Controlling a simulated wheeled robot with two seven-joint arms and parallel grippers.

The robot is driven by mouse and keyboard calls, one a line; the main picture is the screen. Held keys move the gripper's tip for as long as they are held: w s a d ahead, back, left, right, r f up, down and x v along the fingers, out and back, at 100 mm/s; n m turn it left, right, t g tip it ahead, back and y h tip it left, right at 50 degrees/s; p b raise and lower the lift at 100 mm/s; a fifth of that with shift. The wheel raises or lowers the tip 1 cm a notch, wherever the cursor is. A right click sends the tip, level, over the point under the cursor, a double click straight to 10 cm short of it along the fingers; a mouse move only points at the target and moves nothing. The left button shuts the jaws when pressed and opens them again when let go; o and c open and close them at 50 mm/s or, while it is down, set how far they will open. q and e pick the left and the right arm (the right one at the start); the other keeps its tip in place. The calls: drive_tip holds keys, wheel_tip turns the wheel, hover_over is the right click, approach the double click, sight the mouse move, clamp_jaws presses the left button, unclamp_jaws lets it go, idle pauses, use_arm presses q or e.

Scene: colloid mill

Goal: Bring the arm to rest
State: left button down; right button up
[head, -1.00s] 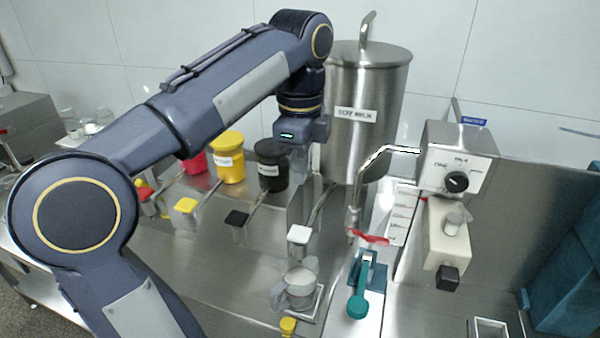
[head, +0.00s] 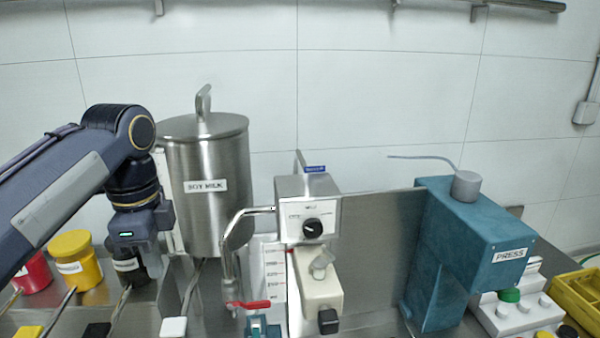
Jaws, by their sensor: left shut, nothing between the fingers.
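My left arm comes in from the left in the head view, bent at the elbow. My left gripper (head: 150,262) hangs down beside the steel soy milk tank (head: 210,160), in front of its left side and close to the black pot (head: 125,265). It is shut and holds nothing. Its fingertips are small and partly lost against the dark pot behind. My right gripper is not in view.
A control box with a black knob (head: 312,228) and a tap with a red lever (head: 248,304) stand right of the tank. A teal press (head: 470,245) is further right. Yellow (head: 72,258) and red (head: 35,272) pots stand left. A yellow crate (head: 578,295) is at the right edge.

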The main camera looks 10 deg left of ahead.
use_arm(q)
drive_tip(key=s+d+f+n+t+h, duration=0.2)
drive_tip(key=s+d+f+n, duration=0.2)
drive_tip(key=s+f+n, duration=0.3)
drive_tip(key=s+d+f+n+t+h, duration=0.1)
drive_tip(key=s+d+f+n+t, duration=0.2)
drive_tip(key=s+f+n, duration=0.3)
wheel_tip(320, 180, down, 6)
drive_tip(key=d+n, duration=0.1)
drive_tip(key=n, duration=0.2)
drive_tip(key=shift+s+d+r+h, duration=0.15)
drive_tip(key=shift+s+d+h, duration=0.05)
drive_tip(key=shift+s+h, duration=0.2)
drive_tip(key=shift+t, duration=0.3)
